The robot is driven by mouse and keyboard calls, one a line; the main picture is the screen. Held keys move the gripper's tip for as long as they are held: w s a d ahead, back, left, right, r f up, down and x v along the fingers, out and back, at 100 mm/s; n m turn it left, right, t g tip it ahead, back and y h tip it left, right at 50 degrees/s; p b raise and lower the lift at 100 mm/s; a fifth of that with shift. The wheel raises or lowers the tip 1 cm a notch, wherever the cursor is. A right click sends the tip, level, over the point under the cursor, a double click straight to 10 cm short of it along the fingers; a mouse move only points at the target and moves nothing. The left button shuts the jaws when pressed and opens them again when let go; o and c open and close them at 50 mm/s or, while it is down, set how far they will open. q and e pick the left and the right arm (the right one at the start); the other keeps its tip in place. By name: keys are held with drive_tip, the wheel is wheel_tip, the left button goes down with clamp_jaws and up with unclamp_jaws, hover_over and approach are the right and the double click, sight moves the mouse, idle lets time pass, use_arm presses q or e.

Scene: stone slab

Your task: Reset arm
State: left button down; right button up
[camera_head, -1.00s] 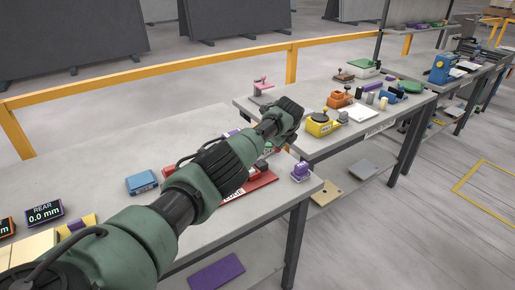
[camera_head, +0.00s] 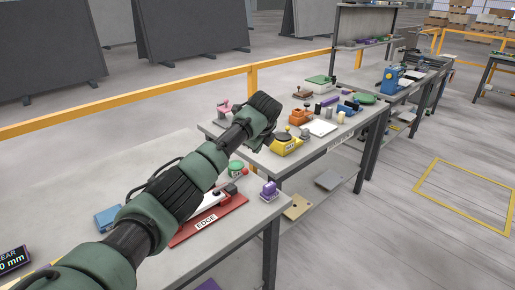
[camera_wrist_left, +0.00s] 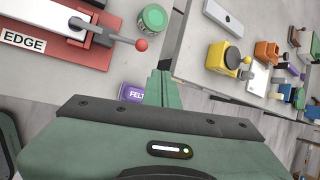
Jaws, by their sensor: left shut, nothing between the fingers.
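My left arm (camera_head: 190,185) reaches from the lower left over the near table in the head view. Its dark wrist end (camera_head: 262,112) is in front of the second table there, and its fingers are hidden. In the left wrist view the left gripper (camera_wrist_left: 159,88) has its green fingers together, with nothing between them. The fingertips appear over the gap between the two tables, beside a purple FELT block (camera_wrist_left: 132,92). My right gripper is in neither view.
A red EDGE fixture (camera_head: 212,220), a green round tin (camera_head: 236,168) and a blue box (camera_head: 107,218) sit on the near table. The second table holds a yellow device (camera_head: 286,145) and several small items. Open floor (camera_head: 400,240) lies at the right.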

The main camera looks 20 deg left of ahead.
use_arm(q)
drive_tip(key=shift+s+r, duration=0.1)
drive_tip(key=shift+r, duration=0.1)
drive_tip(key=shift+d, duration=0.1)
